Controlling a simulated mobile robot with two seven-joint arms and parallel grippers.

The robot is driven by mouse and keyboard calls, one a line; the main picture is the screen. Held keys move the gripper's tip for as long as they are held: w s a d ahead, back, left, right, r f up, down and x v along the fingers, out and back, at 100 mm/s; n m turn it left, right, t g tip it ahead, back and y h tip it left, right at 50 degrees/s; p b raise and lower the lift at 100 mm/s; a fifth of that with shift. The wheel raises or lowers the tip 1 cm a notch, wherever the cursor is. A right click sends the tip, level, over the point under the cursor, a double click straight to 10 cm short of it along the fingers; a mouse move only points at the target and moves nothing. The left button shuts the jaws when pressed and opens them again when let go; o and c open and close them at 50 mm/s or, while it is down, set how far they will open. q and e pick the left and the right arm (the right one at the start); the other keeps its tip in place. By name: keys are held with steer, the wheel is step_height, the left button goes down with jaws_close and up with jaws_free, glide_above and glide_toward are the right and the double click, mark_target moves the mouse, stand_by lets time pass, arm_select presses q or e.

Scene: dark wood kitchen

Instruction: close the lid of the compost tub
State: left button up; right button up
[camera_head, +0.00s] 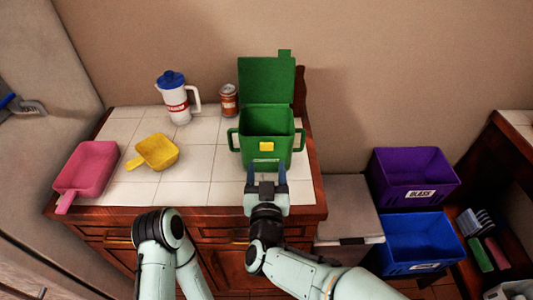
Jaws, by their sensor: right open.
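The green compost tub (240,150) stands on the white tiled counter, toward its right end. Its green lid (267,81) stands open, raised upright at the back against the wall side. A yellow latch shows on the tub's front. My right gripper (266,177) is open just in front of the tub, its two fingers pointing at the tub's front face. Nothing shows between the fingers; I cannot tell whether they touch the tub. My left arm comes in at the bottom, folded below the counter edge, and its gripper is not visible.
A white pitcher with a blue lid (176,101) and a can (228,101) stand left of the tub. A yellow scoop (157,152) and a pink dustpan-like scoop (88,168) lie further left. Purple (413,193) and blue (415,262) bins stand to the right, below counter height.

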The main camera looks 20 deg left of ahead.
mark_target(267, 148)
steer(key=x, duration=0.5)
steer(key=shift+w, duration=0.3)
